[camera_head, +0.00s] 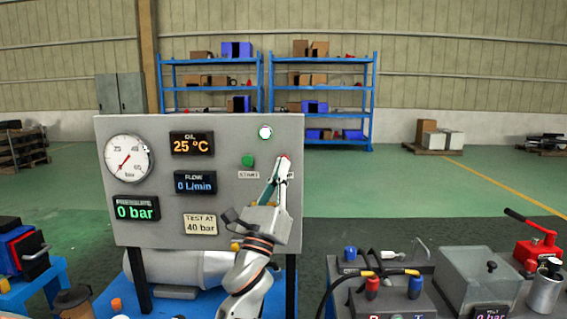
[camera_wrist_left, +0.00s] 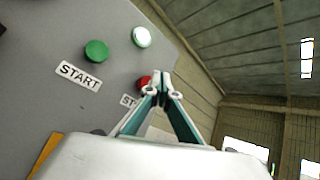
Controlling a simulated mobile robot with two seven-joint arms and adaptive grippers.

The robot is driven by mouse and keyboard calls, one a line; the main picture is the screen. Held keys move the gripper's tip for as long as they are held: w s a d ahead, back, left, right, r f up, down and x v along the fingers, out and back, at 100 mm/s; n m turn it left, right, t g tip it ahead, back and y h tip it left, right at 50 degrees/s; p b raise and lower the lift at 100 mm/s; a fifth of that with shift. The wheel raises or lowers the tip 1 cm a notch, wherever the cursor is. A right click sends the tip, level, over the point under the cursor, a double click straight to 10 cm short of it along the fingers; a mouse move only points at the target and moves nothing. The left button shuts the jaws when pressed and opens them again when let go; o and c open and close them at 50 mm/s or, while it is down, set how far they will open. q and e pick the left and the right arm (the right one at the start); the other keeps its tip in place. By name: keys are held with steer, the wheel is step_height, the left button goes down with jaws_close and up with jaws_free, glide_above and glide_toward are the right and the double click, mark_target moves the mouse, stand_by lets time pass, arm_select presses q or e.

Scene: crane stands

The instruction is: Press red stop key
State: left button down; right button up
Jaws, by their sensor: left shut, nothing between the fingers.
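The red stop key (camera_wrist_left: 144,82) shows in the left wrist view as a red button on the grey panel (camera_wrist_left: 60,30), partly hidden behind my fingertips. A label starting with "ST" lies below it, partly covered. In the head view only a sliver of red shows at my fingertips. My left gripper (camera_head: 283,162) is shut and empty, its tips at the key; it also shows in the left wrist view (camera_wrist_left: 161,80). I cannot tell whether the tips touch the key. My right gripper is not in view.
The green START button (camera_head: 248,160) and a lit white lamp (camera_head: 265,132) sit left of my fingertips. The panel also carries a round gauge (camera_head: 129,158) and displays reading 25 °C, 0 L/min and 0 bar. A bench with hoses and a grey box (camera_head: 478,280) stands at right.

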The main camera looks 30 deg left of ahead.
arm_select(q)
steer(key=shift+w, duration=0.1)
stand_by(0.3)
steer(key=shift+w+a, duration=0.2)
steer(key=shift+w, duration=0.1)
steer(key=shift+w+a+b, duration=0.3)
steer(key=shift+w, duration=0.15)
stand_by(0.9)
steer(key=shift+s+d, duration=0.1)
steer(key=shift+s, duration=0.05)
stand_by(0.3)
steer(key=shift+s+d, duration=0.4)
steer(key=shift+s, duration=0.25)
steer(key=s+d, duration=0.1)
steer(key=s, duration=0.2)
steer(key=s+d+p, duration=0.1)
steer(key=shift+s+d, duration=0.15)
steer(key=shift+d, duration=0.15)
stand_by(0.8)
